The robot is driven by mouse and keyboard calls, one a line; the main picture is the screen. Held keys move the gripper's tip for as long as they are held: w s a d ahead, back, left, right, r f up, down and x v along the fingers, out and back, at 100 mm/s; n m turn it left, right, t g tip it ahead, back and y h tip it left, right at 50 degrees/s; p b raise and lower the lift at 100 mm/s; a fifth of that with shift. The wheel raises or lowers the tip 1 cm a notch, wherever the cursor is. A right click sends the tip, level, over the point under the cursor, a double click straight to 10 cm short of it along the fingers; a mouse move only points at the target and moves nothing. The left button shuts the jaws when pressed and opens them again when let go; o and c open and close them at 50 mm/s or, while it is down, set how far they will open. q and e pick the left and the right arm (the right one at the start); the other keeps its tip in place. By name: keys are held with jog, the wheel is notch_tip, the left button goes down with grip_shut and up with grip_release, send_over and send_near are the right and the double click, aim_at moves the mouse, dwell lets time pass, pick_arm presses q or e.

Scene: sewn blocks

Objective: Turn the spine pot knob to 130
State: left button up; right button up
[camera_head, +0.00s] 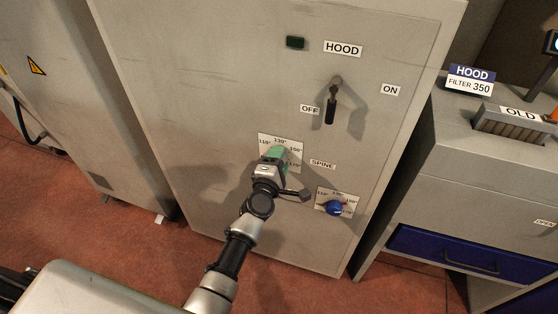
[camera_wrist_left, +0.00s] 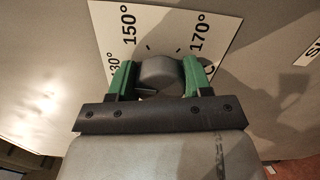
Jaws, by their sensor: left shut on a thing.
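The SPINE dial plate (camera_head: 294,166) is a white card on the front of the grey cabinet, with degree marks around it. It also fills the top of the left wrist view (camera_wrist_left: 168,18), where 130°, 150° and 170° show. The grey, round spine pot knob (camera_wrist_left: 160,74) sits at the plate's middle. My left gripper (camera_head: 276,154) has reached the plate. In the left wrist view its green fingers (camera_wrist_left: 158,78) are shut on the knob, one on each side. The gripper hides the knob in the head view. I cannot tell which mark the knob points to.
A blue knob (camera_head: 334,208) on a second dial plate is low to the right. The SPINE label (camera_head: 322,164) is beside my gripper. Above are a black HOOD lever (camera_head: 331,110) and a dark green lamp (camera_head: 295,42). A bench with a blue drawer (camera_head: 445,250) stands right.

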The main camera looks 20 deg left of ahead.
pick_arm(q)
jog(key=shift+f+n, duration=0.1)
jog(key=shift+n, duration=0.2)
dwell(0.4)
jog(key=o, duration=0.9)
jog(key=s, duration=1.1)
jog(key=shift+a, duration=0.15)
jog(key=shift+w, duration=0.1)
